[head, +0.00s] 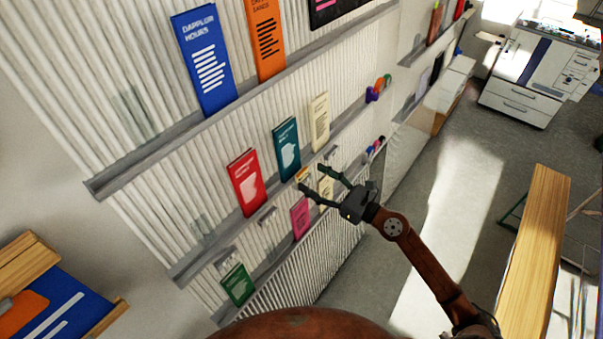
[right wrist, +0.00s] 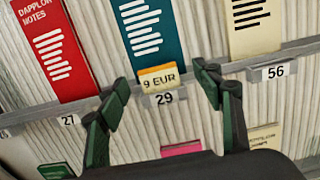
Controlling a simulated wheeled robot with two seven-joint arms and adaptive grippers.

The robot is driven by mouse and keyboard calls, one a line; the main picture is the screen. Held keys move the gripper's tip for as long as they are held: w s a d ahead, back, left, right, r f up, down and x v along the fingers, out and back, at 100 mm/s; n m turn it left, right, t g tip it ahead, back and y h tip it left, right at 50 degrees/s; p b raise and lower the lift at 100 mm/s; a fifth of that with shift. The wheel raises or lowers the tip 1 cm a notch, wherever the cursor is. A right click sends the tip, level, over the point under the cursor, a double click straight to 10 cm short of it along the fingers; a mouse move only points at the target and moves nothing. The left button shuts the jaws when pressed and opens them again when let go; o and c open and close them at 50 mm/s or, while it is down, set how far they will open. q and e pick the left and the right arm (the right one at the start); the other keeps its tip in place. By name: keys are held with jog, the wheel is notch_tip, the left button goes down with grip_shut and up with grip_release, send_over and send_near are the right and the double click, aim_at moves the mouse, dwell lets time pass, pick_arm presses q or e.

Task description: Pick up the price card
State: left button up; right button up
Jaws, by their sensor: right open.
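The price card (right wrist: 157,77) is a small white card with an orange top edge, marked "9 EUR". It stands on the shelf ledge in front of the teal book (right wrist: 146,32), above the "29" label (right wrist: 164,98). In the head view the card (head: 302,174) is small and partly behind a finger. My right gripper (head: 312,178) is open and empty in front of the shelf. In the right wrist view its fingers (right wrist: 163,88) stand apart, one on each side of the card, with no contact to be seen. My left gripper is not in view.
A red book (head: 247,182) and a cream book (head: 319,121) stand beside the teal one on the same ledge. A pink book (head: 300,218) and a green book (head: 237,285) are lower. A wooden board (head: 536,250) stands at right; grey floor is clear between.

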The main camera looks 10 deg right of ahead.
aim_at(303, 173)
jog(key=p+x, duration=0.1)
jog(key=x, duration=0.3)
jog(key=shift+a+r, duration=0.1)
jog(key=shift+a, duration=0.1)
jog(key=shift+w+a+p, duration=0.2)
jog(key=shift+a+p, duration=0.05)
jog(key=shift+p, duration=0.05)
jog(key=shift+c, duration=0.7)
jog(key=c, duration=0.7)
jog(key=shift+c, duration=0.2)
